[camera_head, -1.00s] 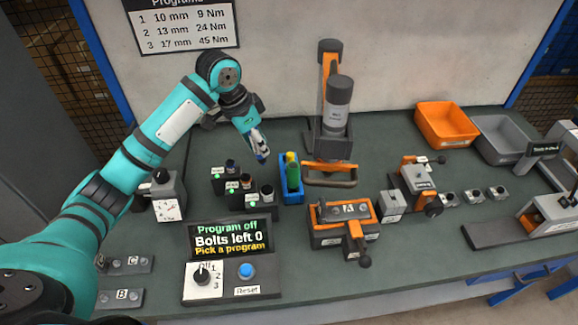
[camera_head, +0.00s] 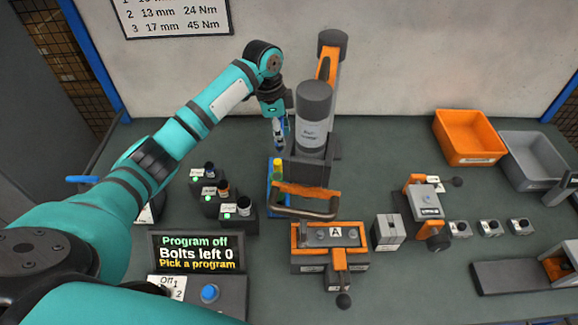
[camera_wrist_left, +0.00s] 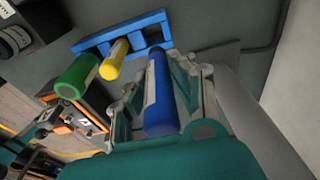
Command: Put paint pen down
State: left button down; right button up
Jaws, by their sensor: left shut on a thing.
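My left gripper (camera_head: 280,138) is shut on a blue paint pen. The blue pen (camera_wrist_left: 160,95) lies between the fingers in the left wrist view. A blue pen rack (camera_head: 270,196) stands on the bench just below the gripper in the head view, partly hidden by the tool beside it. The rack also shows in the left wrist view (camera_wrist_left: 152,19), with a yellow pen (camera_wrist_left: 115,60) and a green pen (camera_wrist_left: 77,77) in it. The held pen appears beside the yellow one; whether it touches the rack I cannot tell. My right gripper is not in view.
A tall grey and orange tool (camera_head: 312,115) stands close right of the gripper. Small dark holders with bottles (camera_head: 236,214) stand left of the rack. An orange clamp fixture (camera_head: 330,238) is in front. Orange (camera_head: 468,138) and grey bins (camera_head: 530,158) stand at right.

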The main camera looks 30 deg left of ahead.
aim_at(279, 148)
pick_arm(q)
jog(key=f, duration=0.3)
jog(key=f+p, duration=0.1)
jog(key=shift+s+a+f, duration=0.1)
jog(key=shift+s+f, duration=0.1)
jog(key=shift+s, duration=0.15)
jog(key=shift+f, duration=0.65)
notch_tip(279, 148, down, 3)
jog(key=shift+f+p, duration=0.1)
jog(key=shift+p, duration=0.2)
jog(key=shift+w+f, duration=0.1)
jog(key=shift+f, duration=0.15)
jog(key=c, duration=1.4)
grip_release()
jog(key=o, duration=0.3)
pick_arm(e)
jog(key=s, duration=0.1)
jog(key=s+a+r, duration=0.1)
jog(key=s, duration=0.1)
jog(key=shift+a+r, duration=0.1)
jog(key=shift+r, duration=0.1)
